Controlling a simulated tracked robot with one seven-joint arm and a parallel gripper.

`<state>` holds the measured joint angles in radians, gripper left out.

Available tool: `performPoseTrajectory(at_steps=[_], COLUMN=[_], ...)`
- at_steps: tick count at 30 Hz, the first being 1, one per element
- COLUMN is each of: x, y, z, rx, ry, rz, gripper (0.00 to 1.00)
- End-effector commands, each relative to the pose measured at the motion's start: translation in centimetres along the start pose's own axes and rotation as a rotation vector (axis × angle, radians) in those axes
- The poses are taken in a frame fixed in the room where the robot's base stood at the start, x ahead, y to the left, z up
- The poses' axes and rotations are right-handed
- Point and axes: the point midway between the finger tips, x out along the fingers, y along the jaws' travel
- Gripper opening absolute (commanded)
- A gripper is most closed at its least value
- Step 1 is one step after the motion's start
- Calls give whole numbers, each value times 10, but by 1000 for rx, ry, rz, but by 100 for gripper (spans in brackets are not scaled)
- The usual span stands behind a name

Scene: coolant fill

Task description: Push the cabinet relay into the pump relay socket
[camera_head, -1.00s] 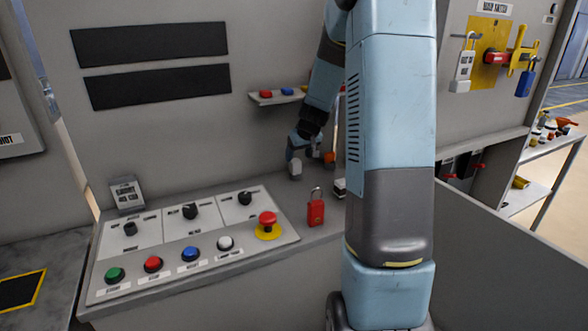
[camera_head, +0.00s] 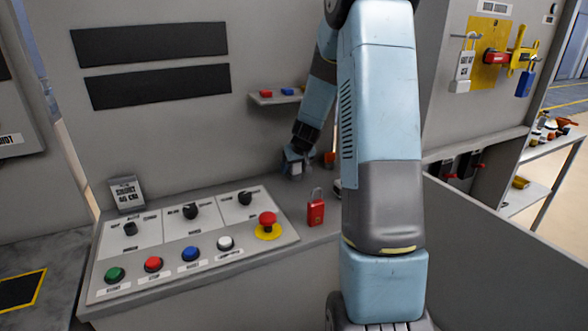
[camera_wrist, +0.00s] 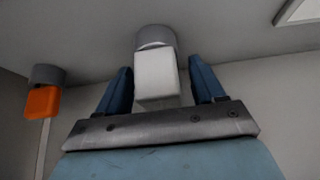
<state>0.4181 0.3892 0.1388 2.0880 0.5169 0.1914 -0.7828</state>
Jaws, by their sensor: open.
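A white block (camera_wrist: 157,78), which looks like a relay, sits against a short grey round base (camera_wrist: 155,38) in the wrist view. My gripper (camera_wrist: 160,72) is open, with one blue finger on each side of the block and gaps between them. In the head view my gripper (camera_head: 293,166) is low at the back of the ledge, around the white block (camera_head: 297,171), which it partly covers. An orange block (camera_wrist: 42,102) on a similar grey base is to the left in the wrist view; it also shows in the head view (camera_head: 330,158). No readable label names a socket.
A red padlock (camera_head: 316,208) stands on the ledge in front of my gripper. The sloped panel (camera_head: 180,235) with knobs and coloured buttons is to the left. A small shelf (camera_head: 268,99) with coloured pieces sticks out above. My arm hides the ledge's right part.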

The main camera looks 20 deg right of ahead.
Motion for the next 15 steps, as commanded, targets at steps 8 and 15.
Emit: performPoseTrajectory(at_steps=[8,15], x=[0,0], y=[0,0], z=[0,0], rx=[0,-1], ry=[0,-1], rz=[0,0], gripper=[43,20])
